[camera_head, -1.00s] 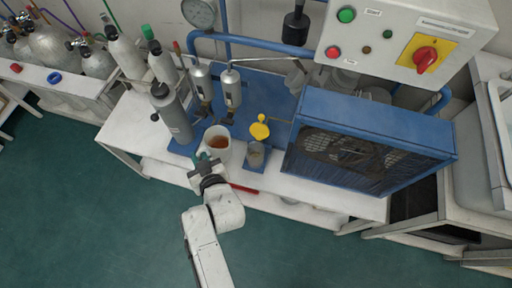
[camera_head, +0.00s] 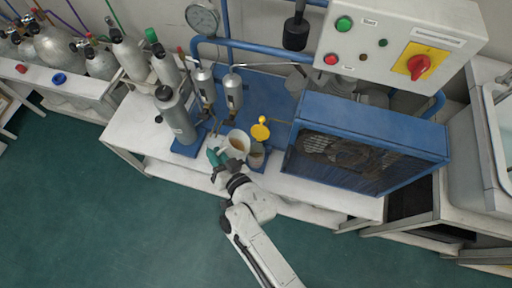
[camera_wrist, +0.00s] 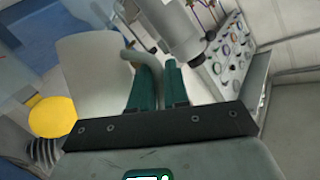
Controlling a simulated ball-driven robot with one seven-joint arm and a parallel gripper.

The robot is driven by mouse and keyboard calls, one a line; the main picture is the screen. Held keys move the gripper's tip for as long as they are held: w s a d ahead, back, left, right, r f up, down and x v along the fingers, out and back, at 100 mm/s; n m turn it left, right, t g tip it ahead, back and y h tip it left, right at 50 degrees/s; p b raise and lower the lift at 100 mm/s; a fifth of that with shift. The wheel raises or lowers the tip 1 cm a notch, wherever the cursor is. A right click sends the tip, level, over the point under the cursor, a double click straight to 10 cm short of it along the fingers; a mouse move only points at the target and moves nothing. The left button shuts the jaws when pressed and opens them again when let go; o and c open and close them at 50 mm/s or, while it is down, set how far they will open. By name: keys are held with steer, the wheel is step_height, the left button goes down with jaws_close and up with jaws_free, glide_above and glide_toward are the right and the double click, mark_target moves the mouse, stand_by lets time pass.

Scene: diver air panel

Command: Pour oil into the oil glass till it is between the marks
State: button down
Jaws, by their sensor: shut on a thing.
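A white jug (camera_head: 230,152) with brown oil in it is near the front of the blue compressor base. My gripper (camera_head: 214,157) is shut on the jug's handle; the wrist view shows the green fingers (camera_wrist: 158,88) on either side of the curved handle (camera_wrist: 138,57), with the jug's pale body (camera_wrist: 88,62) to the left. The jug leans to the right, beside the small grey oil glass (camera_head: 257,159). The jug partly hides the glass. I cannot make out marks or oil level in it, nor any stream of oil.
A yellow round cap (camera_head: 261,131) stands just behind the glass. The blue fan housing (camera_head: 370,130) is close on the right. Grey filter cylinders (camera_head: 233,90) and a large grey cylinder (camera_head: 176,115) stand behind and left. The white bench (camera_head: 135,128) is clear at far left.

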mark_target(228, 152)
steer(key=shift+d+r, duration=0.1)
steer(key=shift+d+f+m+b, duration=0.2)
steer(key=shift+f+m+b, duration=0.05)
steer(key=shift+m+b, duration=0.15)
steer(key=shift+d+r+y+b, duration=0.2)
steer(key=shift+y+b, duration=0.1)
steer(key=shift+y, duration=0.2)
steer(key=m+b, duration=0.1)
steer(key=b, duration=0.1)
steer(key=d+r+m+t+b, duration=0.1)
steer(key=b, duration=0.1)
steer(key=m+y+b, duration=0.1)
steer(key=b, duration=0.1)
steer(key=shift+w+d+r+t, duration=0.2)
steer(key=shift+d+r+t, duration=0.1)
steer(key=shift+d, duration=0.1)
steer(key=shift+b, duration=0.35)
steer(key=shift+d+f+m+t+y+b, duration=0.1)
steer(key=shift+d+m+t+y+b, duration=0.5)
steer(key=shift+b, duration=1.05)
steer(key=shift+w+d+r+m+b, duration=0.1)
steer(key=shift+d+r+m+b, duration=0.35)
steer(key=shift+r+m, duration=0.3)
stand_by(2.9)
